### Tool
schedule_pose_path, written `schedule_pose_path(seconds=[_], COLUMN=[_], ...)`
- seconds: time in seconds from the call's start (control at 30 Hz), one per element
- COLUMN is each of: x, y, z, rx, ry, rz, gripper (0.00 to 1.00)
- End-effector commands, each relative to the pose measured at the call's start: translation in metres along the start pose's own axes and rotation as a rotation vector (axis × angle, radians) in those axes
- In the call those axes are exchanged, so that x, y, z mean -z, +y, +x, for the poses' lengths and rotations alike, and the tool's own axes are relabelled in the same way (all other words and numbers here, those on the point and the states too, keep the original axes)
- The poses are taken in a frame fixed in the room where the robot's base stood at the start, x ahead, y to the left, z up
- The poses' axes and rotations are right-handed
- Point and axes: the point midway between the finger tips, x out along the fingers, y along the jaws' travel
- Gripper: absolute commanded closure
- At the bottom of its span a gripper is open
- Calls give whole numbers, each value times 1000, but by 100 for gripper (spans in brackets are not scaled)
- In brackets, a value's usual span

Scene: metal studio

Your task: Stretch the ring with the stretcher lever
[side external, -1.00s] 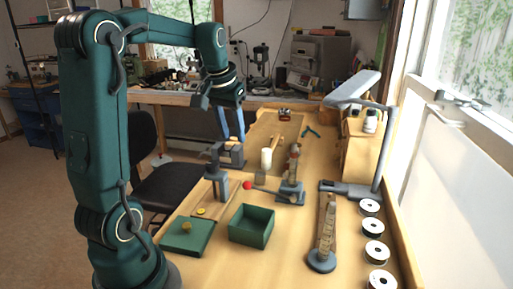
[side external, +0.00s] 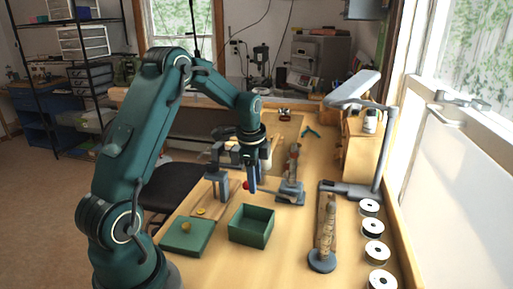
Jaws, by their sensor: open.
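The ring stretcher (side external: 292,186) stands on the bench, a grey base with an upright, stepped post. Its lever ends in a red knob (side external: 246,185), which shows just left of my gripper's fingers. My gripper (side external: 253,184) points down at the knob and hides most of the lever arm. The gripper is open; I cannot tell whether a finger touches the knob or whether the knob lies between the fingers. I cannot make out the ring on the stretcher's post at this size.
A grey press (side external: 221,185) is at the left. A stepped mandrel (side external: 325,235) and several white spools (side external: 374,251) are at the right. A lamp (side external: 385,150) stands behind them.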

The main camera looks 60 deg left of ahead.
Motion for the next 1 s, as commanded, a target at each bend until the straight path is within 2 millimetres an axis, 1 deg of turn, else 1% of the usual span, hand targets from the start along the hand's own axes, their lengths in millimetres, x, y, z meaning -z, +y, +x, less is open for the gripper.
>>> schedule_pose_path(seconds=[0.03, 0.1, 0.2, 0.47, 0.5, 0.57, 0.6, 1.0], x=[0, 0, 0, 0, 0, 0, 0, 0], y=[1, 0, 0, 0, 0, 0, 0, 0], z=[7, 13, 18, 18, 18, 18, 18, 18], rx=[-3, -2, -1, 1, 1, 1, 1, 1], ry=[-1, 0, 0, 1, 1, 1, 1, 1], rz=[-1, -1, -1, -2, -2, -2, -2, -2], gripper=[59, 59, 59, 59, 74, 97, 100, 100])
